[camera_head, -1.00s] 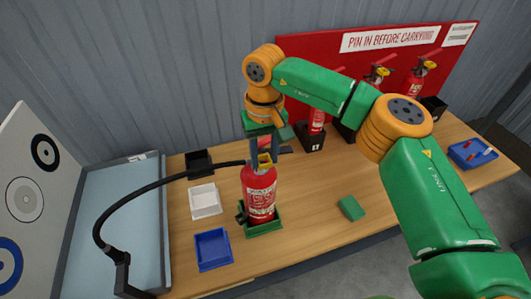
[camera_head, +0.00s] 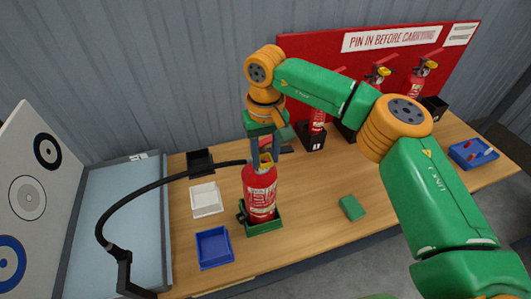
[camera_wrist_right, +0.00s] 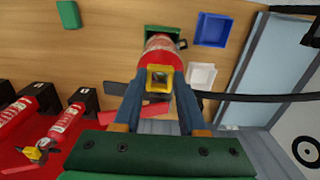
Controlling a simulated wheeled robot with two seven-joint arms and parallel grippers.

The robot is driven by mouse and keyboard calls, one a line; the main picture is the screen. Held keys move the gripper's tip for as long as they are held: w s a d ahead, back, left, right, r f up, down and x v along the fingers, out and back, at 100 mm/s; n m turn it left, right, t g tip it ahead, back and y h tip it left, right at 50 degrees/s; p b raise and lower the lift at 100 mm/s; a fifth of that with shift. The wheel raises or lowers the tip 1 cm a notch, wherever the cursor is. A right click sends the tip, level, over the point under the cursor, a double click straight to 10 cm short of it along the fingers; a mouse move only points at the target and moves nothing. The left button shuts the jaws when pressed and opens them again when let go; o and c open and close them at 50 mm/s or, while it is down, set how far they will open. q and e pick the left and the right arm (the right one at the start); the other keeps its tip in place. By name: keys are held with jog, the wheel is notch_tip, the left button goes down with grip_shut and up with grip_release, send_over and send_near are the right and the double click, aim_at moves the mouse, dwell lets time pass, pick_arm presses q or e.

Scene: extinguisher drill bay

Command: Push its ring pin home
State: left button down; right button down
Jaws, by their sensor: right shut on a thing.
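A red fire extinguisher (camera_head: 260,196) stands upright in a green holder (camera_head: 264,226) on the bench. A yellow square ring with an opening (camera_wrist_right: 160,78) sits at its top; I take it for the ring pin. My right gripper (camera_head: 264,158) comes down from above onto the extinguisher's top. In the right wrist view its two fingers (camera_wrist_right: 160,85) lie on either side of the yellow ring and are shut on it. How deep the pin sits is hidden by the fingers and ring. My left gripper is not in view.
A black hose (camera_head: 140,190) arcs left from the extinguisher's top. A white tray (camera_head: 206,199), a blue tray (camera_head: 213,247) and a black box (camera_head: 199,161) stand left of it. A green block (camera_head: 352,207) lies right. Several extinguishers stand before the red board (camera_head: 300,50).

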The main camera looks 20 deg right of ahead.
jog(key=shift+p, duration=0.85)
dwell(3.5)
dwell(0.4)
jog(key=shift+c, duration=1.9)
grip_release()
jog(key=shift+r, duration=0.15)
notch_tip(320, 180, up, 6)
jog(key=shift+a+r+b, duration=0.1)
jog(key=shift+b, duration=0.9)
jog(key=shift+r, duration=0.3)
